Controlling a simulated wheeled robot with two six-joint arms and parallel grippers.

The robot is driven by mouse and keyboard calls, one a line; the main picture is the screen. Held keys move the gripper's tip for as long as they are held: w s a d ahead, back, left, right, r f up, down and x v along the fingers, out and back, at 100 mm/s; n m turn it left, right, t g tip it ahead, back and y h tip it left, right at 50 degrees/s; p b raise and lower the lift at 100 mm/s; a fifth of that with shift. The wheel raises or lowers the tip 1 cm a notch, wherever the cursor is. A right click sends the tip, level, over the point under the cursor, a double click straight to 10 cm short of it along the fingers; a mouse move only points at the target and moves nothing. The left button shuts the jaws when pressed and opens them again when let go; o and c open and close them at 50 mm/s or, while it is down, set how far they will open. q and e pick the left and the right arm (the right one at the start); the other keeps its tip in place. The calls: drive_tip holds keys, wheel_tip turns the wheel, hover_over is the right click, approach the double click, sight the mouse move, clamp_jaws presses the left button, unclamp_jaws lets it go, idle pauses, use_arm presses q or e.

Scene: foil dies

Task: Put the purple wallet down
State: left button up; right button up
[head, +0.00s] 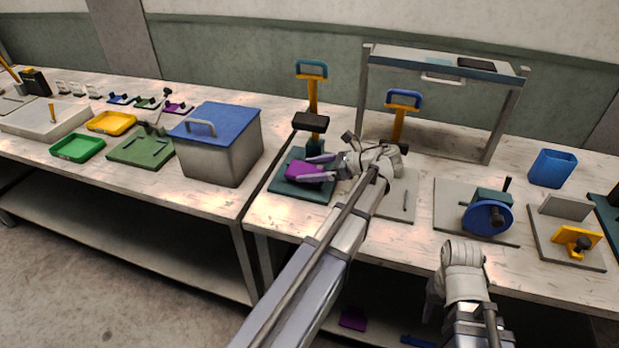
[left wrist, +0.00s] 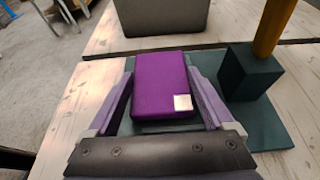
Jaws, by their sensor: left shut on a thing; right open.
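The purple wallet (head: 303,172) is over the dark teal base plate (head: 290,188) of a press at the near left of the right bench. My left gripper (head: 312,170) is shut on the wallet, with one finger along each side. In the left wrist view the wallet (left wrist: 162,85) lies flat between the two fingers and shows a small pale square at its near right corner. I cannot tell whether its underside touches the plate. My right gripper (head: 436,296) is low, by the front edge of the right bench, open; its fingertips are mostly hidden.
The press's teal block (left wrist: 250,72) and yellow post stand right beside the wallet. A grey box with a blue lid (head: 217,143) stands on the left bench, across a gap. A second yellow post with a blue handle (head: 403,100) and a blue hand wheel (head: 487,217) stand to the right.

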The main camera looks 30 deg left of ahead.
use_arm(q)
drive_tip(key=shift+w+f+b, duration=0.1)
drive_tip(key=shift+f+b, duration=0.35)
drive_tip(key=shift+f, duration=0.5)
drive_tip(key=shift+a+f, duration=0.1)
drive_tip(key=shift+f, duration=0.1)
drive_tip(key=shift+a, duration=0.15)
drive_tip(key=shift+r, duration=0.15)
use_arm(e)
drive_tip(key=shift+a+f, duration=0.25)
drive_tip(key=shift+f, duration=0.75)
use_arm(q)
drive_tip(key=shift+f+b, duration=0.3)
drive_tip(key=shift+b, duration=0.05)
drive_tip(key=o, duration=1.1)
drive_tip(key=shift+r, duration=0.1)
use_arm(e)
drive_tip(key=shift+f, duration=0.2)
use_arm(q)
drive_tip(key=shift+o, duration=0.2)
drive_tip(key=p+v, duration=0.3)
drive_tip(key=v, duration=0.3)
drive_tip(key=shift+d+r, duration=0.25)
drive_tip(key=shift+r, duration=0.05)
drive_tip(key=shift+w+d+r+p, duration=0.1)
drive_tip(key=shift+d+r+p, duration=0.15)
drive_tip(key=shift+d, duration=0.4)
use_arm(e)
drive_tip(key=shift+r, duration=1.7)
